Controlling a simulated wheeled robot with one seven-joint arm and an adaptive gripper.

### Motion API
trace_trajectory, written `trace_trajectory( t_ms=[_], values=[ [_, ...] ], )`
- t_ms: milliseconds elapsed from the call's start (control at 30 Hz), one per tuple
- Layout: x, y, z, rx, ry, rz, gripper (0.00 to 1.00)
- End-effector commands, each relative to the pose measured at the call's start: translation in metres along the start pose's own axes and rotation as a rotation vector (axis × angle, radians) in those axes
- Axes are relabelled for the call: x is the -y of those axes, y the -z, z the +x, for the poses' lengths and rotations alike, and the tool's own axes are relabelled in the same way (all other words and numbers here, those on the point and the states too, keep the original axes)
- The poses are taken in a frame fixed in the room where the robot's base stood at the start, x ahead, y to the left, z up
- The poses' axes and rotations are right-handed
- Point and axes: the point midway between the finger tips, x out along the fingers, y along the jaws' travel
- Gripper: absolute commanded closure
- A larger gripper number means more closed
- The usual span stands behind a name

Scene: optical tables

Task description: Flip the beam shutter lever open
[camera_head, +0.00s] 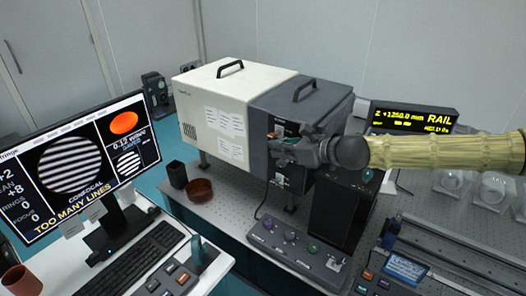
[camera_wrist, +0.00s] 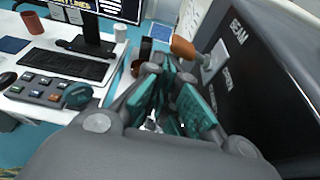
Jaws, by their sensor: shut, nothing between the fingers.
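The beam shutter lever (camera_wrist: 184,47) shows in the wrist view as an orange-brown handle. It sticks out from a light metal plate (camera_wrist: 214,60) on a dark panel. The panel reads "BEAM", with "OPEN" and another partly hidden word lower down. My gripper (camera_wrist: 167,78) is shut and empty, its teal-padded fingers close to the handle on its near side. I cannot tell whether they touch it.
A monitor (camera_head: 75,165), keyboard (camera_head: 130,262) and button box (camera_head: 173,280) stand on a white desk at the left. A knob panel (camera_head: 296,243) and a black block (camera_head: 340,210) stand below my arm.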

Motion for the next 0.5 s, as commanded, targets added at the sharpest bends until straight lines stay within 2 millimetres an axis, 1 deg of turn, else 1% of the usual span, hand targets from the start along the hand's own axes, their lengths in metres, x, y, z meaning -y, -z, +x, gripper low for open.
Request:
trace_trajectory(
  t_ms=[33,300,500],
  values=[
    [0.0021,0.0,-0.0044,0.001,0.006,0.002,1.0],
    [0.0005,0.0,-0.0026,0.0,0.004,0.0,1.0],
    [-0.0054,-0.0017,-0.0023,0.0,0.001,-0.001,1.0]
  ],
)
